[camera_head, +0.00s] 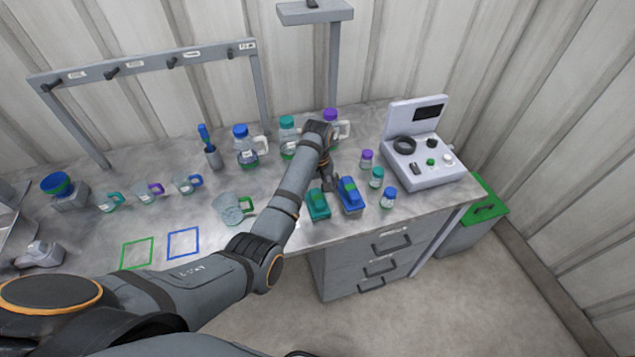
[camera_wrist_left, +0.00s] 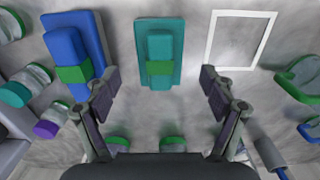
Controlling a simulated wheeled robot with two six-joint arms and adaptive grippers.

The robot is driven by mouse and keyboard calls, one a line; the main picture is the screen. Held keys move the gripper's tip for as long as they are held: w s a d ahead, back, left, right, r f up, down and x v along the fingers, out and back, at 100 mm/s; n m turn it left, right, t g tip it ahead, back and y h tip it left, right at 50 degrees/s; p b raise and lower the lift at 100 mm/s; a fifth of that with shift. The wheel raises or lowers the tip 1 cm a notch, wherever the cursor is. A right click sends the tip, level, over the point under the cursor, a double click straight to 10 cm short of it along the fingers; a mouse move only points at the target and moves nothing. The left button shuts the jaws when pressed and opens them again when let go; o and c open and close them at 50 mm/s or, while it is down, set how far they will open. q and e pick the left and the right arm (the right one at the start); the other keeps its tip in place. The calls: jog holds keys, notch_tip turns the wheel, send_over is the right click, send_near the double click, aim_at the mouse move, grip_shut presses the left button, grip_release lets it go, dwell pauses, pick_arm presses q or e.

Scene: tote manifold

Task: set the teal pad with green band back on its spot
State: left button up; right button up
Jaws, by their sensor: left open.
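The teal pad with a green band (camera_head: 318,205) lies on the grey table near its front edge. In the left wrist view the teal pad (camera_wrist_left: 160,28) lies flat, with its banded raised grip centred ahead of my fingers. My left gripper (camera_head: 331,182) is open above the table beside the pad; in the left wrist view its two fingers (camera_wrist_left: 158,80) are spread wide and empty. A white square outline (camera_wrist_left: 240,40) is on the table right of the pad in that view, with nothing in it. My right gripper is not in view.
A blue pad with a green band (camera_head: 350,195) lies close beside the teal pad. Small capped jars (camera_head: 376,178) and a white instrument (camera_head: 428,172) stand to the right. A glass mug (camera_head: 233,208) and green (camera_head: 137,253) and blue (camera_head: 183,243) outlines are to the left.

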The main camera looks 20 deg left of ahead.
aim_at(318, 198)
pick_arm(q)
notch_tip(318, 198, up, 6)
jog(key=shift+b, duration=0.4)
